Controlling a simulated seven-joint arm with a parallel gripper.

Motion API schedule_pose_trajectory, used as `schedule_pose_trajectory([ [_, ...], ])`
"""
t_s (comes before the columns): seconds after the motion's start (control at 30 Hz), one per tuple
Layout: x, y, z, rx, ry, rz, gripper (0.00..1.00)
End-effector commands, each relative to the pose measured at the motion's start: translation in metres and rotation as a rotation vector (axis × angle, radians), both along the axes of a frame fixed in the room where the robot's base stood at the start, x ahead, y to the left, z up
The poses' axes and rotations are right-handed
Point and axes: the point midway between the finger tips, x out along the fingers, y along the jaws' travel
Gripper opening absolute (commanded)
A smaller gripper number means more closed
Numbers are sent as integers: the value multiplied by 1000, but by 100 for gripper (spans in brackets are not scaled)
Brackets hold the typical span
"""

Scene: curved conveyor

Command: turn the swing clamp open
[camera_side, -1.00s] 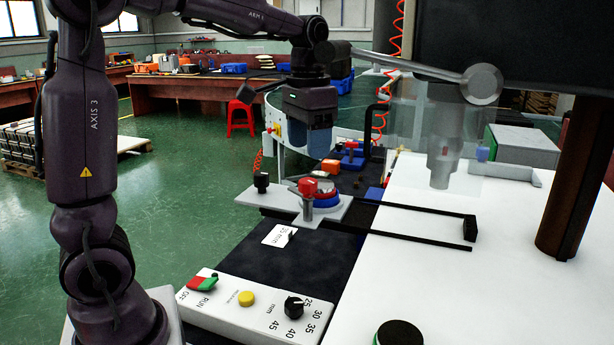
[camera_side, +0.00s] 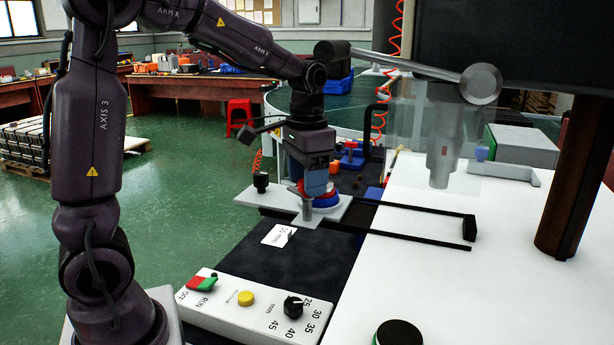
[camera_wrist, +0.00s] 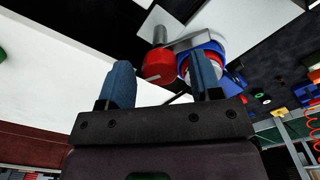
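The swing clamp stands on a light plate (camera_side: 345,211) at the bench edge; its grey post (camera_side: 307,210) and blue ring (camera_side: 328,200) show in the side view. Its red knob (camera_wrist: 159,67) is clear in the wrist view, with a grey arm (camera_wrist: 190,41) running beside it over the blue ring (camera_wrist: 214,47). My gripper (camera_side: 317,190) is down at the clamp and hides most of the knob in the side view. In the wrist view my gripper (camera_wrist: 161,72) has its two blue fingers wide apart, with the knob in the gap. I see no contact with the knob.
A black rail frame (camera_side: 425,212) extends right from the clamp plate. A control panel (camera_side: 250,307) with switches lies in front. A small black knob on a post (camera_side: 261,181) stands left of the clamp. A clear guard (camera_side: 408,130) stands to the right.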

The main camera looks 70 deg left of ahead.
Motion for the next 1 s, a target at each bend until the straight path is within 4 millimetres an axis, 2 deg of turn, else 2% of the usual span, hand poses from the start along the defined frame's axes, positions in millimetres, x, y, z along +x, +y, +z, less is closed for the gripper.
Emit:
schedule_pose_trajectory([
  [0.03, 0, 0, 0, 0, 0, 0, 47],
  [0.2, 0, 0, 0, 0, 0, 0, 11],
  [0.57, 0, 0, 1, 0, -1, 63, 11],
  [1.0, 0, 0, 1, 0, -2, 347, 11],
])
